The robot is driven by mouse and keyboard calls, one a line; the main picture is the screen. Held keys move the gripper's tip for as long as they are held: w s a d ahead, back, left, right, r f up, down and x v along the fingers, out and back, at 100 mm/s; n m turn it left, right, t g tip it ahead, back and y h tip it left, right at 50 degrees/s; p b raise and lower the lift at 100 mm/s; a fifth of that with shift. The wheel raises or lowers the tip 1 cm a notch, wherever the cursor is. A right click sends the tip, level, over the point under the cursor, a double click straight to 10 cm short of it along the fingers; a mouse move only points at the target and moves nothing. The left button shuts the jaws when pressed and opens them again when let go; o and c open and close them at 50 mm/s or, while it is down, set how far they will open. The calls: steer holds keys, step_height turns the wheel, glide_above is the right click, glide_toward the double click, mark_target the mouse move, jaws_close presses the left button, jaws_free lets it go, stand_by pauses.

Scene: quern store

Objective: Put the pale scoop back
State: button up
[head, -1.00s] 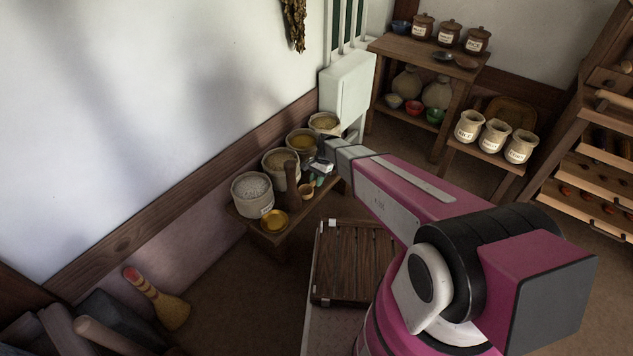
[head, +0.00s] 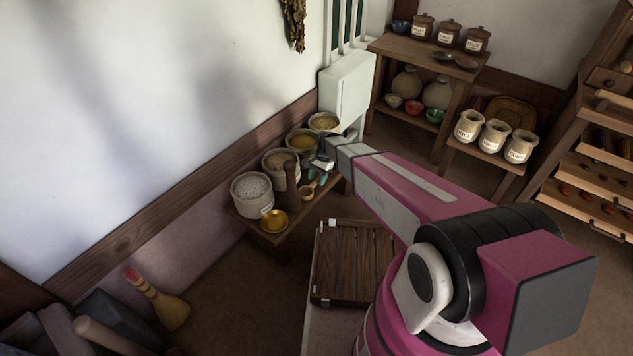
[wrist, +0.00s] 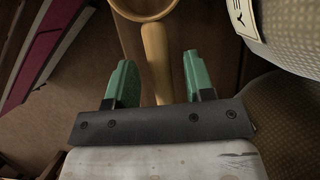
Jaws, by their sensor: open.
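In the wrist view, the round pale cup of the scoop (wrist: 146,8) is at the top edge, partly cut off. Its handle runs down between the two green fingers of my gripper (wrist: 158,72), with a gap on each side. My gripper (head: 317,175) is open over the bench and around the handle in the picture. I cannot tell whether a finger touches it.
Several labelled tubs (head: 252,194) stand in a row along the wall side of the bench. A slatted wooden crate lid (head: 350,262) lies in front.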

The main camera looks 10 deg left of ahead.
steer(key=v, duration=1)
steer(key=s+d+r+n+t, duration=0.1)
steer(key=s+d+r, duration=0.3)
steer(key=d, duration=0.4)
steer(key=s+d+r+n+t+h, duration=0.1)
steer(key=s+d+r+n, duration=0.2)
steer(key=d, duration=0.6)
steer(key=s+d+r+n+t+h, duration=0.1)
steer(key=s+d+r+n+t, duration=0.1)
steer(key=s+d+r, duration=0.4)
steer(key=s+d, duration=0.2)
steer(key=d, duration=0.1)
steer(key=shift+s+d+r, duration=0.15)
steer(key=shift+s+d, duration=0.1)
steer(key=shift+s, duration=0.1)
